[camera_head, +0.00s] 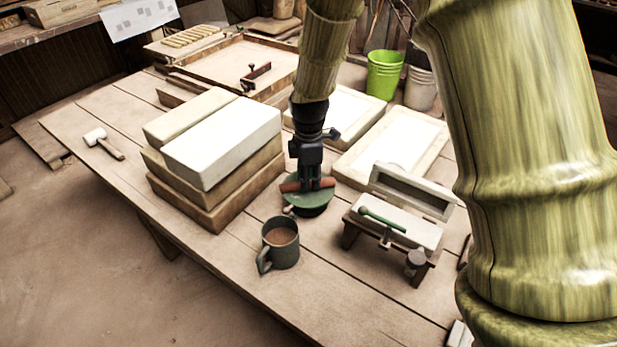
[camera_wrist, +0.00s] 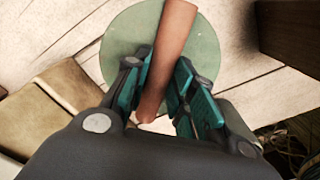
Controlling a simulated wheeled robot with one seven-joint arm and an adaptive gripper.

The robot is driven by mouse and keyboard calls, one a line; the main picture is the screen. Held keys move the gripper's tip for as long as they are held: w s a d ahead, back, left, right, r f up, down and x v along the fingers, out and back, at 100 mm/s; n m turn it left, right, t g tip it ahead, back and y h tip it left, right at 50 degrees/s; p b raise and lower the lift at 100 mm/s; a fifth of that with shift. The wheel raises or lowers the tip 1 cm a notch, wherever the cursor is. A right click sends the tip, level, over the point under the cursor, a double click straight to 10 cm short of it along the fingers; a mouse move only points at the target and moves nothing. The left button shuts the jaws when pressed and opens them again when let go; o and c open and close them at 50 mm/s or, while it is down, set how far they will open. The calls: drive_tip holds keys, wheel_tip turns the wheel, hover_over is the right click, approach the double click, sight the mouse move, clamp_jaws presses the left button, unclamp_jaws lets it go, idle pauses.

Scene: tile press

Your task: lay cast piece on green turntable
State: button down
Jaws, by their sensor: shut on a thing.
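The cast piece (camera_wrist: 168,60) is a reddish-brown bar, and my gripper (camera_wrist: 160,95) is shut on it. In the head view the cast piece (camera_head: 292,187) lies across the fingers, over the green turntable (camera_head: 318,201). The green turntable is a round disc that also shows in the wrist view (camera_wrist: 120,45), behind and below the bar. My gripper (camera_head: 309,184) points down over the disc in the head view. I cannot tell whether the bar touches the disc. The far side of the disc is partly hidden by my gripper and the bar.
A mug (camera_head: 281,245) with brown liquid stands close in front of the turntable. Stacked blocks (camera_head: 222,146) rise to the left. A small press (camera_head: 395,225) with a green handle stands to the right. Pale framed slabs (camera_head: 394,143) lie behind. The table's front left is clear.

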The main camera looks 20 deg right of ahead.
drive_tip(key=c, duration=1.2)
unclamp_jaws()
drive_tip(key=shift+f, duration=0.1)
wheel_tip(320, 180, up, 12)
drive_tip(key=shift+r, duration=0.15)
